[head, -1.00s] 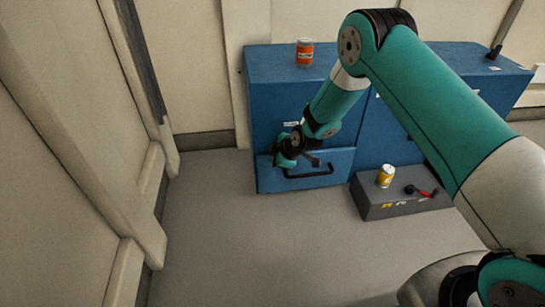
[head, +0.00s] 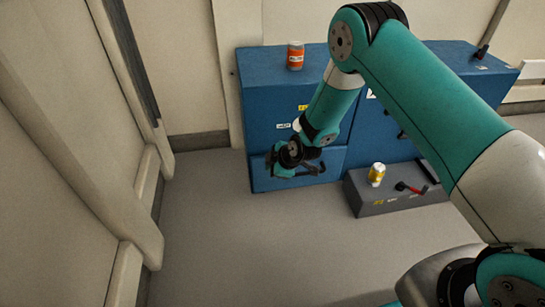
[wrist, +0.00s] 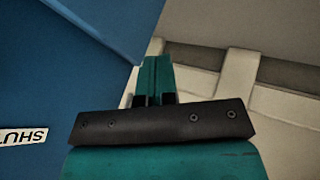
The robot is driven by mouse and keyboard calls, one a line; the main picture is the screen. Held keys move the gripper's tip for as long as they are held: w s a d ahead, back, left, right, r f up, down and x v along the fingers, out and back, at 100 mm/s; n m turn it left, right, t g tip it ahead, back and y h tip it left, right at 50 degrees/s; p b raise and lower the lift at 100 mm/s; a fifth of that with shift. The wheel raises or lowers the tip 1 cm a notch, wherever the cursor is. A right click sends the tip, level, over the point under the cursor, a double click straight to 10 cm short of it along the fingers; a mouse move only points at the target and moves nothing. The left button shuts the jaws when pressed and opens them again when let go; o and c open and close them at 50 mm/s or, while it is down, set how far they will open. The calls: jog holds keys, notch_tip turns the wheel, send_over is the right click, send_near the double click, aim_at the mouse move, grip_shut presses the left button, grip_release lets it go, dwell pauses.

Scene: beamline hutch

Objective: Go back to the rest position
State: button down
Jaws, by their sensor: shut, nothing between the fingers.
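My gripper (head: 278,165) is in front of the lower left drawer of the blue cabinet (head: 262,120) in the head view. The dark drawer handle is partly hidden behind it. In the wrist view my gripper (wrist: 157,72) points past the cabinet's blue face (wrist: 50,75) toward the pale wall. Its fingers are together with nothing between them.
An orange-labelled can (head: 295,57) stands on the cabinet top. A grey box (head: 385,206) on the floor at right holds a yellow can (head: 377,175) and a red-and-black tool (head: 412,188). A pale wall (head: 60,140) is at left. The grey floor (head: 240,240) in front is clear.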

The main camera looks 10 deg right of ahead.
jog(key=s+a+r+m+g+p, duration=0.15)
jog(key=s+r, duration=0.35)
jog(key=r, duration=0.6)
jog(key=s+r+m+y+p, duration=0.1)
jog(key=s+r+p, duration=0.25)
jog(key=r, duration=0.65)
jog(key=s+r+m+g+p, duration=0.1)
jog(key=s+r+m, duration=0.1)
jog(key=s+r, duration=0.65)
jog(key=s+d+r+m+g+h+p, duration=0.1)
jog(key=s+r+m+g+p, duration=0.1)
jog(key=s+r, duration=0.65)
jog(key=s+d+r+m+g+p, duration=0.1)
jog(key=s+r+m, duration=0.2)
jog(key=s+r, duration=0.5)
notch_tip(320, 180, up, 36)
jog(key=p, duration=3.7)
jog(key=shift+s+r, duration=0.25)
jog(key=shift+s, duration=0.1)
jog(key=shift+d+n, duration=0.1)
jog(key=shift+n, duration=0.25)
